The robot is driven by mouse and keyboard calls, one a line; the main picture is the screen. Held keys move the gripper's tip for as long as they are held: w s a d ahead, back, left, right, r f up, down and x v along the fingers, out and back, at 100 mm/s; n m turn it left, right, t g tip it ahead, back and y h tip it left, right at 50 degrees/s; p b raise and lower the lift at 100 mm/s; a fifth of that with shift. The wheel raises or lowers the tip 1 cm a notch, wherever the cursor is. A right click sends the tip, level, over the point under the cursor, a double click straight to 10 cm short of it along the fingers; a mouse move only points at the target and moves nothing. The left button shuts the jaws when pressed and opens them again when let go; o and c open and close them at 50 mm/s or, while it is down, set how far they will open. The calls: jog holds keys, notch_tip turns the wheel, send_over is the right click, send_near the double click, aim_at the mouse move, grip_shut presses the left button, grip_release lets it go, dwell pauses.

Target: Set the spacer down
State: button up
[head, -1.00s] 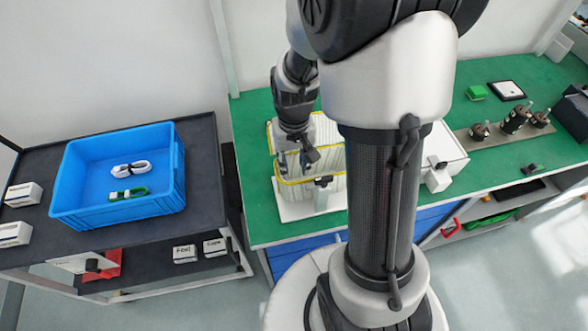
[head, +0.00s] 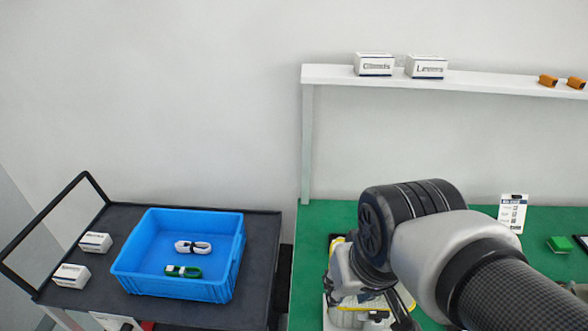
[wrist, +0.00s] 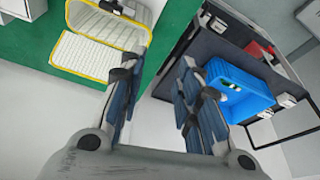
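My gripper (wrist: 158,82) shows in the wrist view with its two blue-and-black fingers spread apart. Grey floor shows between them and nothing is held there. In the head view my arm hides the fingers. I cannot pick out any thing as the spacer. A yellow-rimmed white container (wrist: 88,50) stands on the green bench (wrist: 60,18), left of the fingers in the wrist view. A blue crate (head: 128,278) stands on the dark cart at the left; it also shows in the wrist view (wrist: 252,88), right of the fingers. A white coiled item (head: 193,247) and a green-and-white item (head: 183,271) lie in it.
White boxes (head: 72,275) sit on the cart (head: 262,270) left of the crate. A white shelf (head: 480,75) above the bench holds labelled boxes (head: 426,67) and orange parts. A gap separates cart from bench. A green block (head: 558,244) lies at the bench's right.

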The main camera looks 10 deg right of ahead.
jog(key=shift+n+t, duration=0.3)
jog(key=shift+t, duration=0.2)
jog(key=s, duration=0.1)
jog(key=s+r, duration=0.1)
jog(key=s+a, duration=0.1)
jog(key=shift+s+a+r, duration=0.1)
jog(key=shift+s+r, duration=0.1)
jog(key=shift+s, duration=0.15)
